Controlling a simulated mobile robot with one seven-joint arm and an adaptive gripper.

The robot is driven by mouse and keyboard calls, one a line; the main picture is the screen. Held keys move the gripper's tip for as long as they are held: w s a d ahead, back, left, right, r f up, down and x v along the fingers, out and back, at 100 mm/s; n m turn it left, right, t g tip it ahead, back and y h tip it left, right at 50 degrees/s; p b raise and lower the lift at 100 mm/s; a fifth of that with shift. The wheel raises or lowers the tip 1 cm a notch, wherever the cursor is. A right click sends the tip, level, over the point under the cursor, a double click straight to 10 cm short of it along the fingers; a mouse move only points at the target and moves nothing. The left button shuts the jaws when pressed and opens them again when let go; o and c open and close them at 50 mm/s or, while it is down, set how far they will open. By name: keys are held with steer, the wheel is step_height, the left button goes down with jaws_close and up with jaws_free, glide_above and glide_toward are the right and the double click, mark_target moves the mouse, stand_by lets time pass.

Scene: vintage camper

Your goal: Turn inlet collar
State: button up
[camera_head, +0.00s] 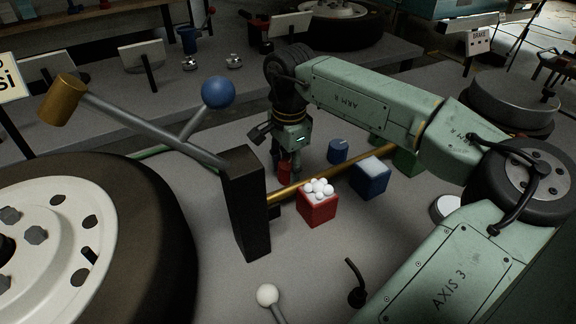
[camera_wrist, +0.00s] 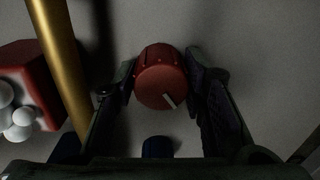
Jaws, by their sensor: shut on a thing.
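A red round collar (camera_wrist: 160,80) with ridged sides and a white pointer line on its face sits between my gripper's fingers in the wrist view. The pointer slants toward the lower right. My gripper (camera_wrist: 162,86) is shut on it, one finger on each side. In the head view my gripper (camera_head: 288,170) points down behind the brass rod, and the red collar (camera_head: 284,172) shows only partly there. I cannot tell from these views what the collar is mounted on.
A brass rod (camera_head: 334,175) runs beside my gripper from a black post (camera_head: 246,205). A red box with white balls (camera_head: 317,207), a blue box (camera_head: 370,178) and a blue cylinder (camera_head: 338,151) stand near. A large tyre (camera_head: 165,240) fills the left front.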

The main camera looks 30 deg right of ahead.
steer(key=shift+c, duration=0.5)
steer(key=m+b, duration=0.2)
steer(key=shift+f+m+b, duration=0.15)
steer(key=shift+m+b, duration=0.15)
steer(key=shift+m, duration=0.1)
steer(key=shift+m+b, duration=1.15)
steer(key=shift+m, duration=0.95)
steer(key=o, duration=1.2)
steer(key=shift+r, duration=0.2)
